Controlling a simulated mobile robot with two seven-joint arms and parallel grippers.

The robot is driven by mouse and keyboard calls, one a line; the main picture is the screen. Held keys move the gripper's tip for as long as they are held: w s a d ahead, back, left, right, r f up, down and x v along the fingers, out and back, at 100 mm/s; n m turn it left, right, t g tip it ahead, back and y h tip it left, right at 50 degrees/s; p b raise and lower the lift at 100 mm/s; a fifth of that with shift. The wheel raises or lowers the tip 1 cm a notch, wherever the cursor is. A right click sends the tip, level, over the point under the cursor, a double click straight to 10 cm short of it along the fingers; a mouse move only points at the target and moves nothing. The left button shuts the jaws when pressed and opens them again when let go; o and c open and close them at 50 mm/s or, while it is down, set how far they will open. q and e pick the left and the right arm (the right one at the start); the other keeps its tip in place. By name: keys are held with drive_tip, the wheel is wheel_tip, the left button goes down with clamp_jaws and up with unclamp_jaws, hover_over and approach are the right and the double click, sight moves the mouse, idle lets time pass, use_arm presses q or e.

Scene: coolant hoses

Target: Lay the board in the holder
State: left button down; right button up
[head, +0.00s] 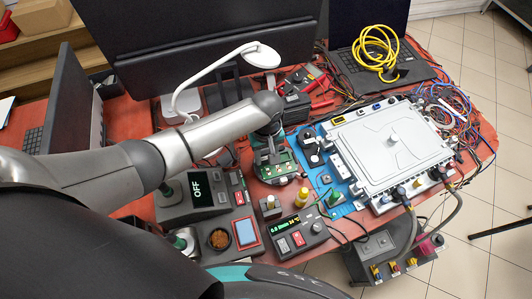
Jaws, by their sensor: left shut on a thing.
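My left arm reaches in from the left, and its gripper (269,150) points down at the middle of the red table. It is shut on a small green circuit board (279,169) with light components on it. Dark parts show around and under the board. I cannot tell whether these belong to the holder, or whether the board touches it or hangs just above it. The gripper and wrist hide the board's far side. My right gripper is not in view.
Right of the board, a large grey lidded unit (375,150) with hoses stands on a blue mat (343,209). In front are a small box with a lit display (298,233) and a station reading OFF (197,189). A white lamp (261,55) arches behind. Free table is scarce.

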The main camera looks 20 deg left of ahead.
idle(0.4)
use_arm(q)
drive_tip(key=shift+f+p, duration=0.1)
drive_tip(key=shift+p, duration=0.2)
idle(0.3)
unclamp_jaws()
idle(0.5)
drive_tip(key=shift+r+p, duration=2.75)
drive_tip(key=shift+p, duration=0.4)
